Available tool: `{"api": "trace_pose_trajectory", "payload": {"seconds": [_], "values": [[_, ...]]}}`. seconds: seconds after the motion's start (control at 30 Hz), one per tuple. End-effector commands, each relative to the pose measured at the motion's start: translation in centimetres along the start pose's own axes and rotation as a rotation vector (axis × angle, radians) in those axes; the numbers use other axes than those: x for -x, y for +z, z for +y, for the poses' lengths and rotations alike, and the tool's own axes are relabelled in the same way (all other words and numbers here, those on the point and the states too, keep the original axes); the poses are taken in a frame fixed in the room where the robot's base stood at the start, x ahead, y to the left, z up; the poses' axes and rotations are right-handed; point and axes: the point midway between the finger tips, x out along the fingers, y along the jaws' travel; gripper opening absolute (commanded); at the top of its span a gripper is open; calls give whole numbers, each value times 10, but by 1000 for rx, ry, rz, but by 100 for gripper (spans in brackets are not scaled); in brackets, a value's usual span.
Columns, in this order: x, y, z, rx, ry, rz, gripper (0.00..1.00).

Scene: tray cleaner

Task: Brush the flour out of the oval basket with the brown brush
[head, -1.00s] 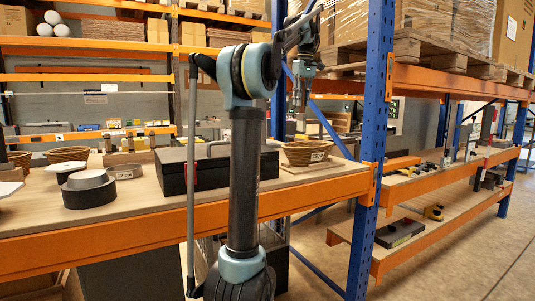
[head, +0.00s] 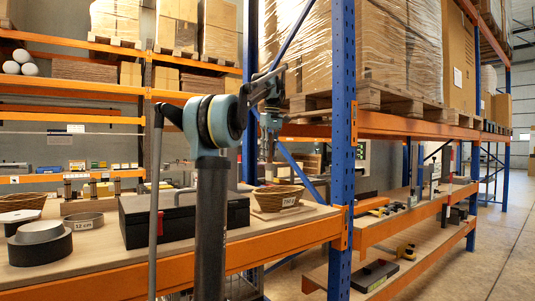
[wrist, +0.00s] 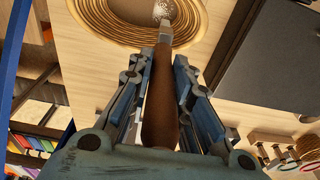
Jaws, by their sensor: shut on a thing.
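The brown brush (wrist: 160,105) has its handle between the fingers of my gripper (wrist: 163,72), which is shut on it. In the wrist view the brush points toward the woven oval basket (wrist: 92,22). The basket's inside is hidden there, and the brush is too small to make out.
A black toolbox (head: 185,220) stands just left of the basket. A labelled ring (head: 83,221) and a dark round container (head: 40,246) lie farther left on the bench. A blue rack post (head: 342,150) rises close on the right. Shelves with loaded pallets stand behind.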

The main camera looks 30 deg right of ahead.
Motion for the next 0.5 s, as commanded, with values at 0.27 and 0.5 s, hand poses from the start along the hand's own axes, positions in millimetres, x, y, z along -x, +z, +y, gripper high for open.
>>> {"api": "trace_pose_trajectory", "payload": {"seconds": [0.27, 0.5], "values": [[-23, 3, 0, 0, 0, 0, 0], [-42, 5, 0, 0, 0, 0, 0]]}}
